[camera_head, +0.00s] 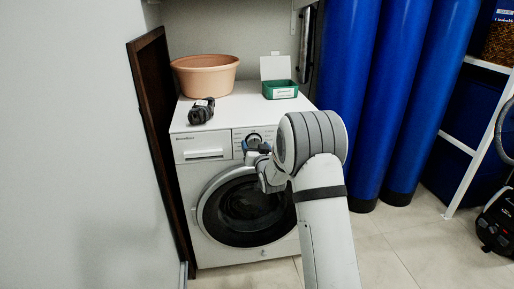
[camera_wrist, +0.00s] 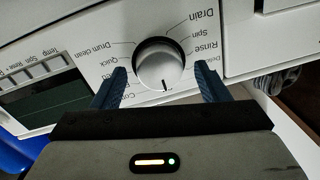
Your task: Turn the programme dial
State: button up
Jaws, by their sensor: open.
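The programme dial (camera_wrist: 157,62) is a round silver knob on the white washing machine's panel, ringed by printed programme names that appear upside down in the wrist view. A short dark mark on it points toward the bottom of that picture. The dial (camera_head: 254,138) is small in the head view. My gripper (camera_wrist: 161,70) is open, with one blue finger on each side of the dial. Gaps show between fingers and knob; how far the tips reach along its depth is unclear. In the head view my gripper (camera_head: 251,148) is at the panel, partly hidden by my arm.
On the washing machine (camera_head: 200,250) stand a terracotta pot (camera_head: 205,78), a dark device (camera_head: 201,112) and a green box (camera_head: 280,90). Tall blue vessels (camera_head: 385,100) stand to the right. A dark-framed panel (camera_head: 160,130) flanks the left. A display (camera_wrist: 48,105) adjoins the dial.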

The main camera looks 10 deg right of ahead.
jog(key=shift+c, duration=0.2)
jog(key=c, duration=0.9)
jog(key=shift+d, duration=0.1)
jog(key=shift+c, duration=0.2)
jog(key=shift+f+m+b, duration=0.15)
jog(key=shift+m+b, duration=0.15)
jog(key=shift+b, duration=0.2)
jog(key=shift+f+m+b, duration=0.1)
jog(key=shift+m+b, duration=0.8)
jog(key=shift+b, duration=0.1)
jog(key=shift+m+b, duration=1.4)
jog(key=shift+m, duration=0.3)
jog(key=shift+r, duration=0.2)
